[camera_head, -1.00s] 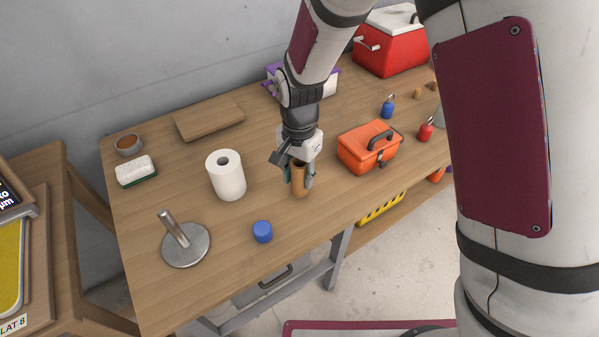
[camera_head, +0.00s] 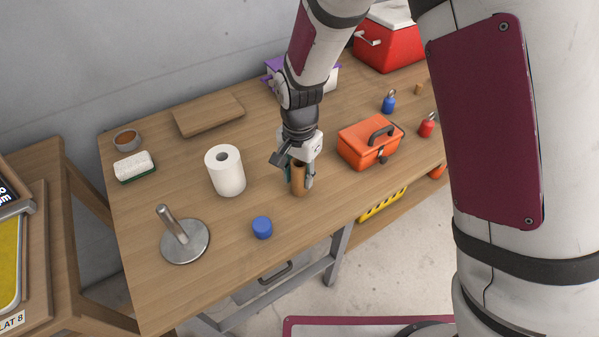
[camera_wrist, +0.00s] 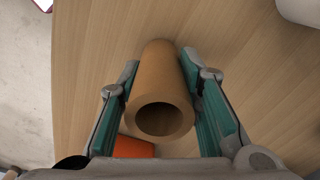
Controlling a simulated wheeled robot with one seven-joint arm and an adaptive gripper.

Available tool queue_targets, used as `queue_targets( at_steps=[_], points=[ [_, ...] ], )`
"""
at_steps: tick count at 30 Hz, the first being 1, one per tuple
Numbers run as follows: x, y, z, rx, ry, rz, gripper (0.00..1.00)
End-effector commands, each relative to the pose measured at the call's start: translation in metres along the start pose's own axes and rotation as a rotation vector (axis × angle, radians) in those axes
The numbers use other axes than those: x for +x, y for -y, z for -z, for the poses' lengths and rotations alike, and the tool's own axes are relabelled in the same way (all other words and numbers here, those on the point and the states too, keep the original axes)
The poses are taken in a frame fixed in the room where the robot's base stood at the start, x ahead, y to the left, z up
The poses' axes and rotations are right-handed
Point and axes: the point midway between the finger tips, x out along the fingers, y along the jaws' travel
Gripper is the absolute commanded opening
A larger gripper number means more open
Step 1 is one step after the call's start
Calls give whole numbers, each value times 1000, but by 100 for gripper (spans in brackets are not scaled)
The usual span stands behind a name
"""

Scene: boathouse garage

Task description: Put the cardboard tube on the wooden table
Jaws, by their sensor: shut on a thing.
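The cardboard tube (camera_head: 298,184) is a brown hollow cylinder standing upright at the front part of the wooden table (camera_head: 185,195). My gripper (camera_head: 299,178) is around its upper part from above, shut on it. In the wrist view the tube (camera_wrist: 161,85) sits between the two green-padded fingers of my gripper (camera_wrist: 163,108), its open end toward the camera. The tube's lower end appears at or very near the tabletop (camera_wrist: 110,45); I cannot tell if it touches.
A metal stand (camera_head: 185,243) is at the front left. An orange toolbox (camera_head: 368,145) is to the right. The table's front edge is close to the tube.

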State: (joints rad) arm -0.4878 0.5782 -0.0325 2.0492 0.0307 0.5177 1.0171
Motion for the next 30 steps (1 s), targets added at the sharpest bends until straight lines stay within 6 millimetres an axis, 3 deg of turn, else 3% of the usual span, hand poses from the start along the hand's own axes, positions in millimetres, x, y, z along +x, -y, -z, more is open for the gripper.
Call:
queue_targets(
  at_steps=[2, 3, 6, 15, 19, 30],
  points=[
    [2, 0, 0, 0, 0, 0, 17],
    [1, 0, 0, 0, 0, 0, 38],
    [1, 0, 0, 0, 0, 0, 55],
    [0, 0, 0, 0, 0, 0, 55],
    [-9, 1, 0, 0, -2, 3, 55],
    [-81, 1, 1, 0, -3, 4, 55]
  ],
)
